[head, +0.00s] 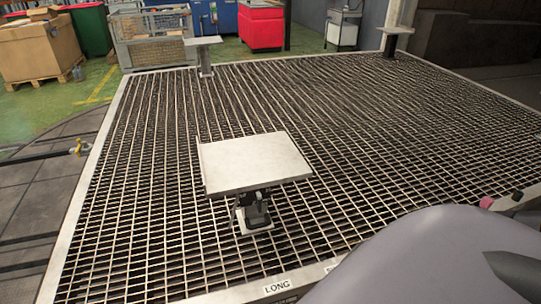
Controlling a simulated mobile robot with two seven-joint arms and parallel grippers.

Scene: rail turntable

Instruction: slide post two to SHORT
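A post with a square pale plate on top (255,160) stands near the middle of a metal grating (400,130). A dark bracket and foot (253,213) show under the plate's front edge. Two more posts with flat tops stand at the grating's far side, one at the back left (205,55) and one at the back right (392,42). No number is readable on any post. A LONG label (277,287) is on the front frame. A second label beside it is mostly hidden, and its word is unreadable. Neither gripper can be made out.
A smooth grey-lilac part, probably my own arm, covers the lower right. Small pink and black pieces at the right edge (487,202) are unclear. A mesh crate (150,40), a carton (40,48) and a red box (261,27) stand beyond the grating.

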